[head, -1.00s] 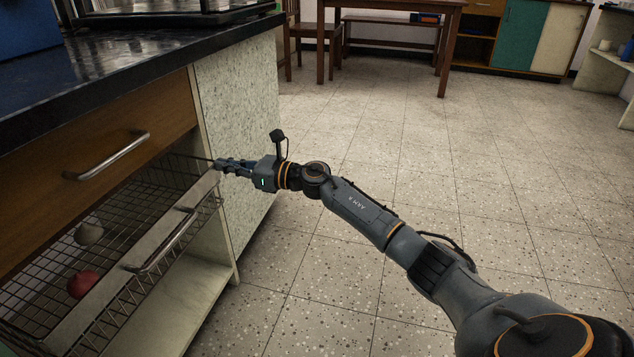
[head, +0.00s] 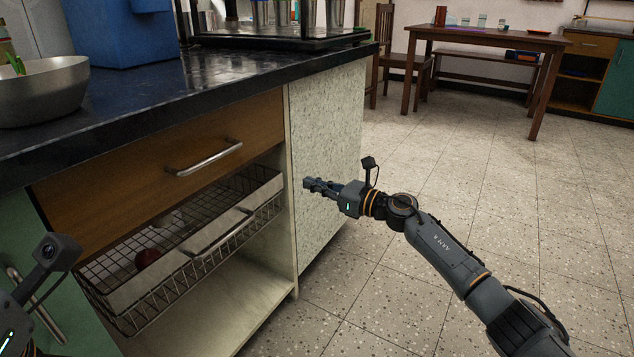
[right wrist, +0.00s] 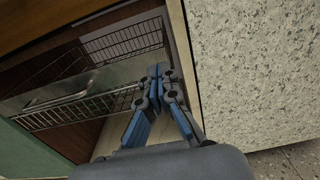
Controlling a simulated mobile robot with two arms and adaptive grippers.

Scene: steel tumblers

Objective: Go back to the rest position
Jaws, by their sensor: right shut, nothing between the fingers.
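My right gripper (head: 308,185) is shut and empty. In the head view it shows in front of the cabinet's speckled side panel, just right of the wire basket (head: 236,224). In the right wrist view its blue-padded fingers (right wrist: 158,80) meet at the tips, with the basket (right wrist: 85,85) to their left. My left gripper (head: 8,338) shows only in part at the lower left edge; its fingers are outside the picture.
The tiled floor (head: 430,170) at right is clear.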

